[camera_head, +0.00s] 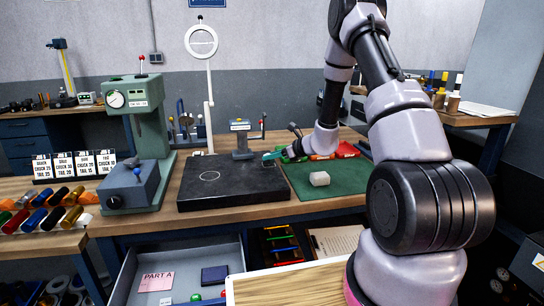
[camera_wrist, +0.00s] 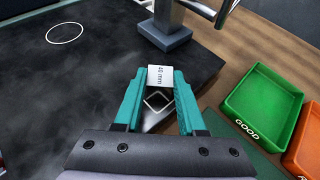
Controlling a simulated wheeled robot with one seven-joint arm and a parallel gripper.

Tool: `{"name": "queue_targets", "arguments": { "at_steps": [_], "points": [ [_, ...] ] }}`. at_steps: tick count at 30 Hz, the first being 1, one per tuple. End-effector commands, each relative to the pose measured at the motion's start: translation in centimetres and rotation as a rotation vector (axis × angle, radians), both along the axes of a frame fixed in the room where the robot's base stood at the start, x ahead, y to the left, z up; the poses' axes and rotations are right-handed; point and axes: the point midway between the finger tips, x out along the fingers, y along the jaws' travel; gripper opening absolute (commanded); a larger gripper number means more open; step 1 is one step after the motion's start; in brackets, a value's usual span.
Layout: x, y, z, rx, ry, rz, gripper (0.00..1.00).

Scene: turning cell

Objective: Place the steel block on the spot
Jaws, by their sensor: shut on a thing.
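The steel block (camera_wrist: 160,77), marked "40 mm", is between the teal fingers of my gripper (camera_wrist: 159,100), which is shut on it. In the head view my gripper (camera_head: 271,156) is over the right end of the black plate, and the block cannot be made out there. The spot is a white circle outline (camera_wrist: 65,33) on the black plate (camera_wrist: 50,90), bare and to the upper left of the block in the wrist view. It also shows in the head view (camera_head: 210,176). A small square outline shows between the fingers.
A stand (camera_head: 240,140) rises at the plate's back edge, close to my gripper. A green tray (camera_wrist: 262,105) and an orange tray (camera_wrist: 306,145) are to the right. A green press (camera_head: 135,110) stands left.

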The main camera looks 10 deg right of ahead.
Motion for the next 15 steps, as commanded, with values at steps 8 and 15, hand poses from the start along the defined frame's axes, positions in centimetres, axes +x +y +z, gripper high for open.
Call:
{"name": "queue_targets", "arguments": {
  "at_steps": [8,15],
  "points": [
    [0.0,0.0,-0.03,0.0,0.0,0.0,0.69],
    [-0.25,-0.32,0.42,-0.001,0.0,-0.001,0.69]
  ]
}}
